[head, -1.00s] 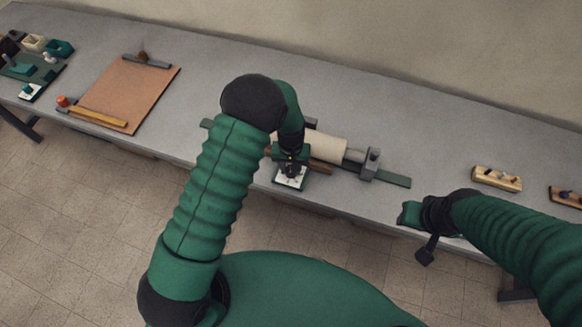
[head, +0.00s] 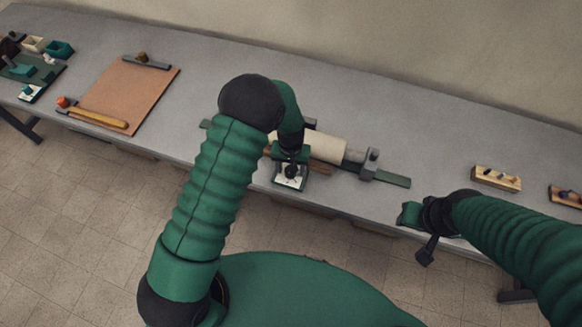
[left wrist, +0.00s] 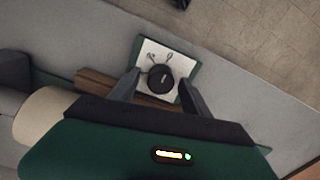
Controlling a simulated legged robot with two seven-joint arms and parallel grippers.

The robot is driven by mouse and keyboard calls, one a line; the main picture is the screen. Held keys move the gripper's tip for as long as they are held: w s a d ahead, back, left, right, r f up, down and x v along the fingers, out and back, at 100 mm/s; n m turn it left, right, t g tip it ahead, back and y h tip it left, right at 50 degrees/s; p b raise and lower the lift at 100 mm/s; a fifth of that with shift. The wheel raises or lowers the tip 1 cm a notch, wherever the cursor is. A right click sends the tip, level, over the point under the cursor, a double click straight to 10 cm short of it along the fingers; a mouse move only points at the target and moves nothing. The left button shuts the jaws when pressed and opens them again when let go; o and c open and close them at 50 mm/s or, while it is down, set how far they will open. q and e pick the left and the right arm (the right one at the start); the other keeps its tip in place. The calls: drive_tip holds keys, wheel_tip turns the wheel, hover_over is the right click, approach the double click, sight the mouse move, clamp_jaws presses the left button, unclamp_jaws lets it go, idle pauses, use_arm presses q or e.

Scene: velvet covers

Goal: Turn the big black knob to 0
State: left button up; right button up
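The big black knob (left wrist: 160,78) sits on a white panel (left wrist: 150,50) with a green frame in the left wrist view. A small pale mark shows on the knob; I cannot read its setting. In the head view the knob (head: 291,171) is at the table's front edge. My left gripper (left wrist: 158,92) is open, with one finger on each side of the knob and gaps between. In the head view my left gripper (head: 290,156) is just above and behind the knob. My right gripper (head: 416,230) is far right, near the front edge; its fingers are unclear.
A cream roller (head: 323,147) lies between grey blocks on a green rail (head: 390,179) behind the knob. A brown board (head: 130,92) is left on the grey table (head: 200,65). A wooden block with pegs (head: 497,178) is at right. The back middle is clear.

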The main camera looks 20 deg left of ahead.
use_arm(q)
drive_tip(key=shift+r, duration=0.1)
wheel_tip(320, 180, up, 16)
drive_tip(key=shift+r+b, duration=0.25)
drive_tip(key=shift+b, duration=0.15)
drive_tip(key=s+a+r+t, duration=0.1)
drive_tip(key=s+a, duration=0.1)
drive_tip(key=s, duration=0.5)
drive_tip(key=s+a+r+m+t, duration=0.1)
drive_tip(key=s+a, duration=0.2)
drive_tip(key=s, duration=0.5)
drive_tip(key=shift+m+t, duration=0.3)
drive_tip(key=shift+s+a, duration=0.15)
drive_tip(key=shift+s, duration=0.05)
